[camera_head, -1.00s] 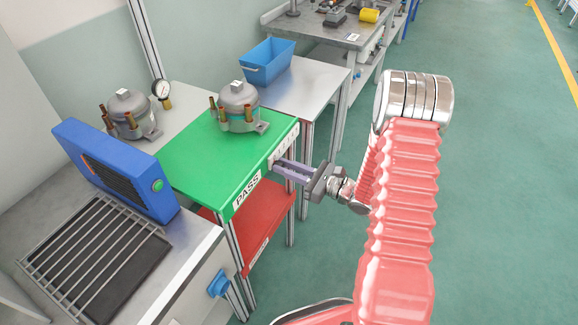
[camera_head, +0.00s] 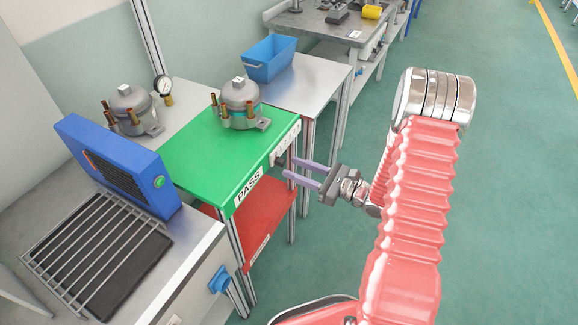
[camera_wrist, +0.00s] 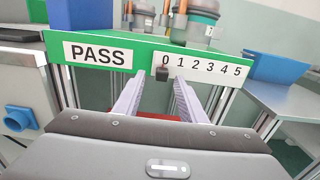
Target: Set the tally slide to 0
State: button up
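The tally slide is a small dark block (camera_wrist: 162,75) on the front edge of the green PASS table (camera_wrist: 140,47). In the wrist view it sits just below the 0 of the white number strip (camera_wrist: 204,65), which reads 0 to 5 from left to right. It also shows as a small dark knob in the head view (camera_head: 277,160). My gripper (camera_head: 288,167) is open and empty, with its fingers apart, a little in front of the table edge. In the wrist view the fingertips (camera_wrist: 161,80) frame the slide left and right without visibly gripping it.
A compressor (camera_head: 239,103) stands on the green table. A red shelf (camera_head: 268,232) lies below it. A blue bin (camera_head: 268,61) stands on the metal table behind, and a blue fan unit (camera_head: 117,167) on the bench at left. The floor at right is clear.

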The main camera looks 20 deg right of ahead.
jog(key=v, duration=0.9)
jog(key=shift+s+d, duration=0.25)
jog(key=shift+s, duration=0.05)
jog(key=shift+f, duration=0.1)
jog(key=s+a+n+g+h, duration=0.2)
jog(key=s+a+n+g, duration=0.2)
jog(key=s+n+g, duration=0.35)
jog(key=s+a+n+g+h, duration=0.2)
jog(key=s+a+n+g, duration=0.2)
jog(key=s+n+g, duration=0.3)
jog(key=s+a+r+n+t+h, duration=0.2)
jog(key=r+n, duration=0.4)
jog(key=r, duration=0.5)
jog(key=s+a+r+n+t+h, duration=0.2)
jog(key=r+n+t+h, duration=0.3)
jog(key=r, duration=0.6)
jog(key=shift+a+r+n+h, duration=0.3)
jog(key=shift+n+h, duration=0.45)
jog(key=shift+h, duration=0.15)
